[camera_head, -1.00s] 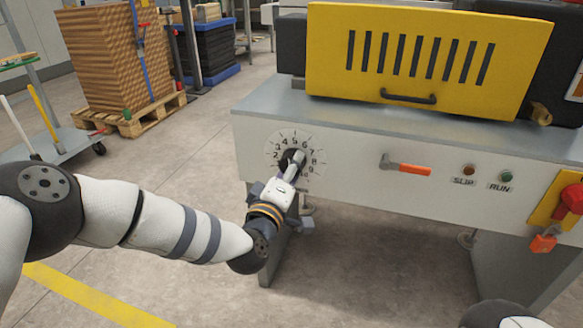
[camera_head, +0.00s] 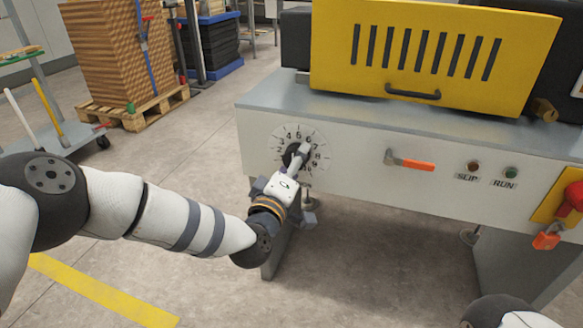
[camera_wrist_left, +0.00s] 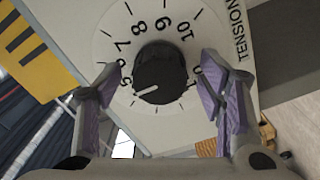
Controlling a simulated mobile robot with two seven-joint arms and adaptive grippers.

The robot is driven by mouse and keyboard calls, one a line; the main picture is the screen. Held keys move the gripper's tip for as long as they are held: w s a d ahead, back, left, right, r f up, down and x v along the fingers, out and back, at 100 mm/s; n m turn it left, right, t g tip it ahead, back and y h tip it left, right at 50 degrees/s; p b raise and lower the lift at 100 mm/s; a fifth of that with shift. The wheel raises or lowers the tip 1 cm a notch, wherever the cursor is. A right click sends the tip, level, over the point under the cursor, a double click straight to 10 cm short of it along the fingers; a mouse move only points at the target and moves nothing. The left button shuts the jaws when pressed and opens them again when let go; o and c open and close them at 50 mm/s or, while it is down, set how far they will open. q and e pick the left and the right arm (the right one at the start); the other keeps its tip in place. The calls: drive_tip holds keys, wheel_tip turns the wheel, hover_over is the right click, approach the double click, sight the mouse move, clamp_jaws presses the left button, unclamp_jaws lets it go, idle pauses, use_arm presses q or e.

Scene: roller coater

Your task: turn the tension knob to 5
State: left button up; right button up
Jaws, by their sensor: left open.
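The tension knob (camera_wrist_left: 160,72) is a dark round knob on a white numbered dial (camera_head: 277,142) on the machine's front panel. Numerals 6 to 10 show along the left and top of the dial, with part of the word TENSION at the right. My left gripper (camera_wrist_left: 165,88) is open, one finger on each side of the knob, with gaps visible in this view. In the head view the left gripper (camera_head: 299,155) covers part of the knob. My right gripper is not in view.
A yellow slotted cover (camera_head: 430,60) stands above.

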use_arm(q)
drive_tip(key=v, duration=1.2)
